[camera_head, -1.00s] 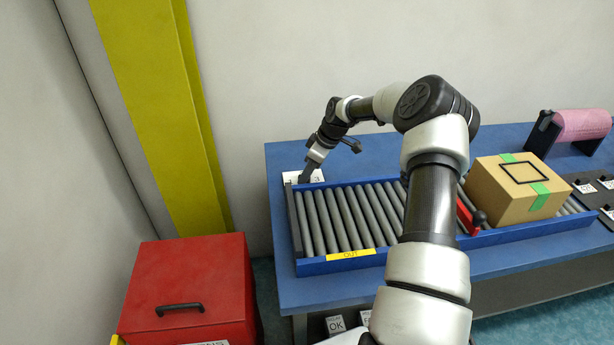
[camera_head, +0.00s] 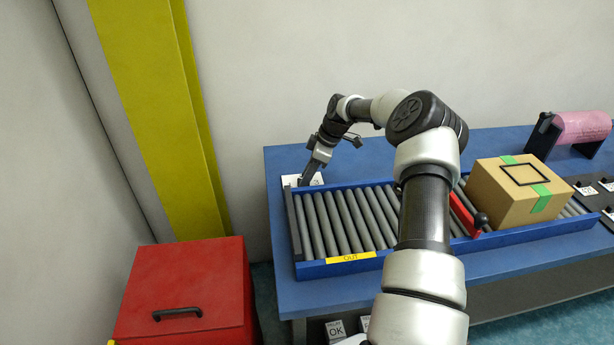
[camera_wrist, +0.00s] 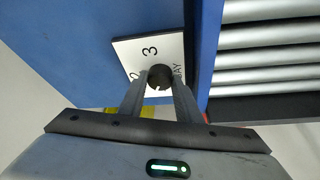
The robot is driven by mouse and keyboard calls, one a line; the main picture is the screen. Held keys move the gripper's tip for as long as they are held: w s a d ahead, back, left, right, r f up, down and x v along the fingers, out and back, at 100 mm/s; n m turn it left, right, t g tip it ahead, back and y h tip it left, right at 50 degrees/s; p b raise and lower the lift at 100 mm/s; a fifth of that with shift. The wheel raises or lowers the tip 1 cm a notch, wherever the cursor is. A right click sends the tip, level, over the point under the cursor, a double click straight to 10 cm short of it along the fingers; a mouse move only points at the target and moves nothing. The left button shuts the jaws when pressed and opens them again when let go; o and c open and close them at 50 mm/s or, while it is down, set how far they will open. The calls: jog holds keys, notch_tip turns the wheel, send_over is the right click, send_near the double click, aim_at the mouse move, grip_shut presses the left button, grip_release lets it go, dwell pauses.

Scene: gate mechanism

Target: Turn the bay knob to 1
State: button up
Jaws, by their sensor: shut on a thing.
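The bay knob (camera_wrist: 159,77) is a round black knob with a white pointer mark, on a white plate (camera_wrist: 137,47) on the blue table. In the wrist view the plate shows a 3, part of another digit and part of the word BAY; a 1 does not show. My gripper (camera_wrist: 158,84) is shut on the knob, one finger on each side. The pointer mark is on the side facing my gripper's palm. In the head view my gripper (camera_head: 305,182) is down at the plate (camera_head: 290,181), behind the conveyor's left end, and hides the knob.
A blue-framed roller conveyor (camera_head: 350,225) lies close beside the plate. A red lever (camera_head: 463,214) and a cardboard box (camera_head: 515,192) are farther right on it. A red bin (camera_head: 190,275) stands on the floor at left. The blue table behind the conveyor is mostly clear.

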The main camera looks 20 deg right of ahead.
jog(key=o, duration=0.8)
jog(key=v, duration=1.7)
jog(key=shift+r, duration=0.2)
